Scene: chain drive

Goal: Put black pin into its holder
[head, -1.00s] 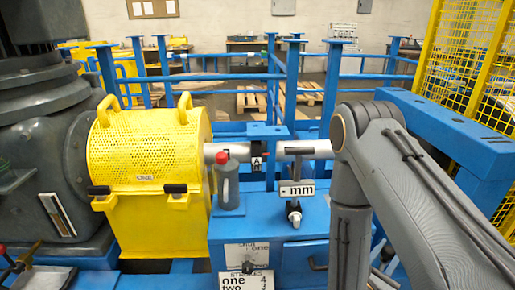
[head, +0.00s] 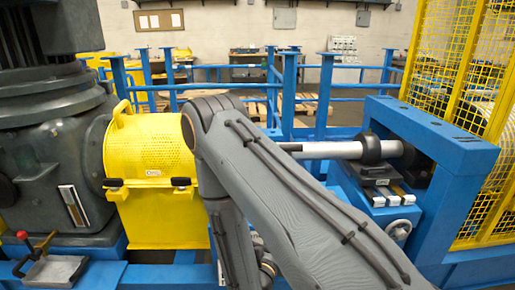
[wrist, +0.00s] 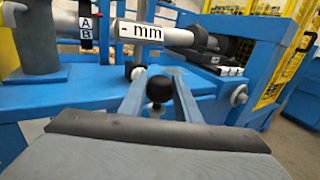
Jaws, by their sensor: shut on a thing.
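In the wrist view, my gripper (wrist: 160,94) has a finger on each side of a black pin (wrist: 160,79). The pin shows as a rounded black head between the fingers; its lower part is hidden behind the dark edge of my gripper. The blue bench and the shaft with a "mm" label (wrist: 153,33) lie beyond it. In the head view my arm covers the gripper and the pin. I cannot make out the pin's holder in either view.
A yellow perforated guard (head: 155,146) stands left of my arm in the head view. A grey shaft (head: 330,150) runs right to a black collar (head: 372,150). A blue frame (head: 440,140) and yellow mesh (head: 455,60) bound the right side. An "A B" tag (wrist: 86,32) hangs at upper left.

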